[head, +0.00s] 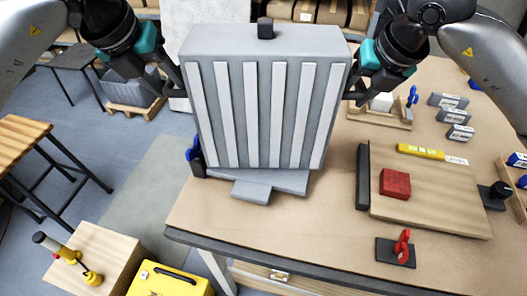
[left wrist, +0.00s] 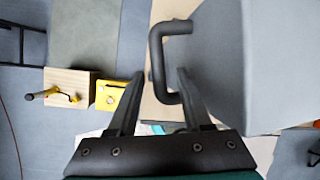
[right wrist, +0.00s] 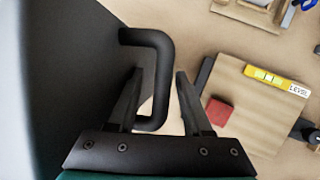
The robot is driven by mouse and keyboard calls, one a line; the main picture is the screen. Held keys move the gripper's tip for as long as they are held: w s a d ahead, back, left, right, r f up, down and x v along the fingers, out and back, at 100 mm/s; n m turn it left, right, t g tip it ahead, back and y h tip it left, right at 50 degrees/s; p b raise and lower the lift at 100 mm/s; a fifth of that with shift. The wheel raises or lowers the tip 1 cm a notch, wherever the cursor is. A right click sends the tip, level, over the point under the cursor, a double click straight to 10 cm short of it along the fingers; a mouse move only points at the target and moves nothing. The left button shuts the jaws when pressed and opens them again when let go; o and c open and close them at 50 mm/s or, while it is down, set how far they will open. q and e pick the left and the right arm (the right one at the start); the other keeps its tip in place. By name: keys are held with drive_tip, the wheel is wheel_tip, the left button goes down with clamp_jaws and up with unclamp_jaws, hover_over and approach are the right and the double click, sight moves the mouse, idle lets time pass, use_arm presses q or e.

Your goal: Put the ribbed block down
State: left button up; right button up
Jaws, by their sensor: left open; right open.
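The ribbed block (head: 265,110) is a large grey block with pale vertical ribs and a black knob on top. It stands upright at the table's left part, over a flat grey plate (head: 262,190). My left gripper (left wrist: 158,75) is open, with the block's black side handle (left wrist: 157,60) between its fingers. My right gripper (right wrist: 160,75) is open at the other side, with the black handle (right wrist: 160,70) between its fingers. In the head view both grippers are partly hidden beside the block. I cannot tell whether the fingers touch the handles.
The wooden table (head: 330,215) holds a board (head: 430,205) with a red block (head: 395,183) and a yellow level (head: 432,152) on the right. A red clamp (head: 402,247) stands near the front edge. A stool (head: 25,145) and yellow case (head: 170,282) are at left.

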use_arm(q)
drive_tip(key=v, duration=0.4)
drive_tip(key=shift+r, duration=0.15)
drive_tip(key=shift+a+r, duration=0.1)
drive_tip(key=shift+r, duration=0.05)
drive_tip(key=shift+s, duration=0.1)
use_arm(e)
drive_tip(key=v, duration=1.2)
